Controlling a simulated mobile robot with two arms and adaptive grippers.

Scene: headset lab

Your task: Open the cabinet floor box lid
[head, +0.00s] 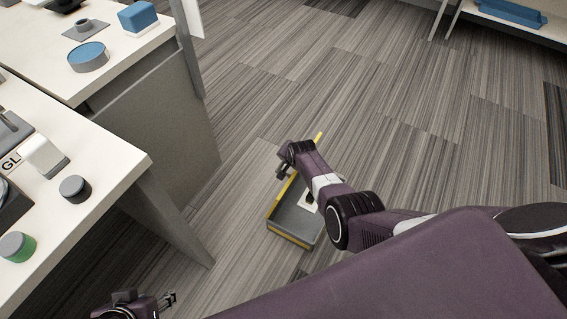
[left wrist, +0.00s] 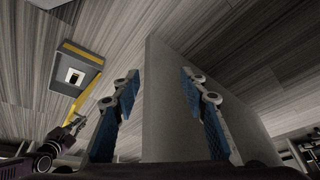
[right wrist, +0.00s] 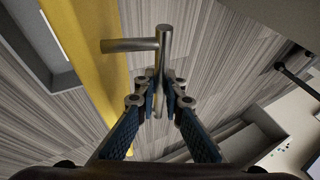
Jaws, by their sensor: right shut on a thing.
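The floor box (head: 292,236) sits on the floor in the head view, with a grey inside and yellow edging. A white piece (head: 310,203) shows inside it. Its yellow-edged lid (head: 319,138) stands raised, partly hidden by my right arm; its yellow face fills the left of the right wrist view (right wrist: 88,50). My right gripper (right wrist: 161,78) is shut on the lid's metal handle (right wrist: 163,45), a bar on a short stem. The box also shows in the left wrist view (left wrist: 90,68). My left gripper (head: 170,299) is open and empty, away from the box, by the desk.
A white desk (head: 110,185) with a grey side panel (head: 165,125) stands at the left, carrying round tins and small devices. A shelf (head: 510,22) is at the top right. The striped carpet right of and beyond the box is clear.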

